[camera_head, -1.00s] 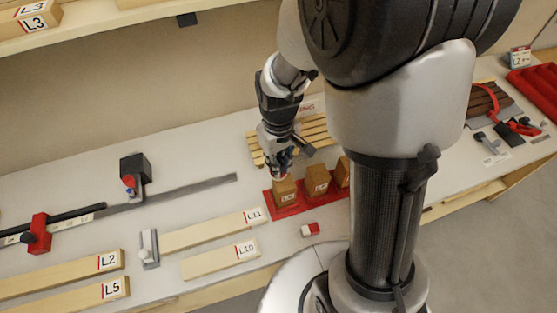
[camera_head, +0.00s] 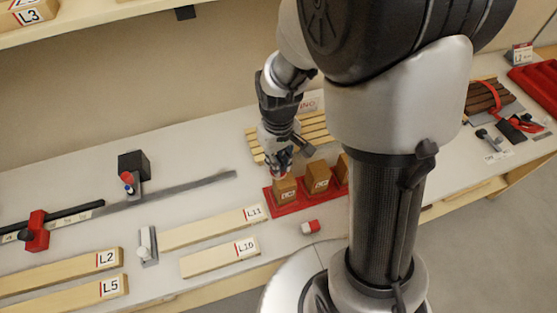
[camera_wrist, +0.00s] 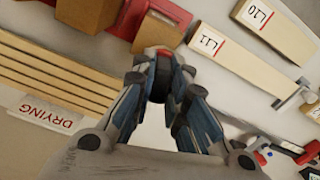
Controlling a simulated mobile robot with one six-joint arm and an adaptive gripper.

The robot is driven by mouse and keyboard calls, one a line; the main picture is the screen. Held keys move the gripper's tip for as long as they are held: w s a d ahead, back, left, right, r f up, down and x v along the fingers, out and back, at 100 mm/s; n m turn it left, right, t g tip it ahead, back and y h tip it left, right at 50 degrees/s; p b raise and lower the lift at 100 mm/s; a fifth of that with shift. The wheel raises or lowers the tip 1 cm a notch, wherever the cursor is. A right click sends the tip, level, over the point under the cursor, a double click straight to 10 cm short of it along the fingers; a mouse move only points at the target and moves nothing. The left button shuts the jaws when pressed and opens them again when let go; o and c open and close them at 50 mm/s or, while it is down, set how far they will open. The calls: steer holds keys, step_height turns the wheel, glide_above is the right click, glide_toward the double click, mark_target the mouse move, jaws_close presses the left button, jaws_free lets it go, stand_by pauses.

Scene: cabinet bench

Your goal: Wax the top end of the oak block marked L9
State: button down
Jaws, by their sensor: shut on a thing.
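Oak blocks stand upright in a red tray (camera_head: 287,209) at mid-bench; their small labels are too blurred for me to read. My gripper (camera_head: 281,168) is over the leftmost oak block (camera_head: 285,191). In the wrist view my gripper (camera_wrist: 160,92) is shut on a small dark round thing with a red edge (camera_wrist: 161,66). The held thing is at the top end of an oak block (camera_wrist: 158,34); I cannot tell whether they touch. A second oak block (camera_head: 317,180) stands to the right, and a third (camera_head: 343,168) is partly hidden by my arm.
A slatted rack (camera_head: 316,128) with a DRYING sign (camera_wrist: 47,113) is behind the tray. A red-and-white piece (camera_head: 310,227) lies in front. Boards L11 (camera_head: 205,231) and L10 (camera_head: 215,260) lie left of it. A red clamp (camera_head: 37,232) and black block (camera_head: 133,165) are farther left.

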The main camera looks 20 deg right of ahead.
steer(key=shift+f+b, duration=0.55)
steer(key=shift+f, duration=0.25)
steer(key=shift+s, duration=0.1)
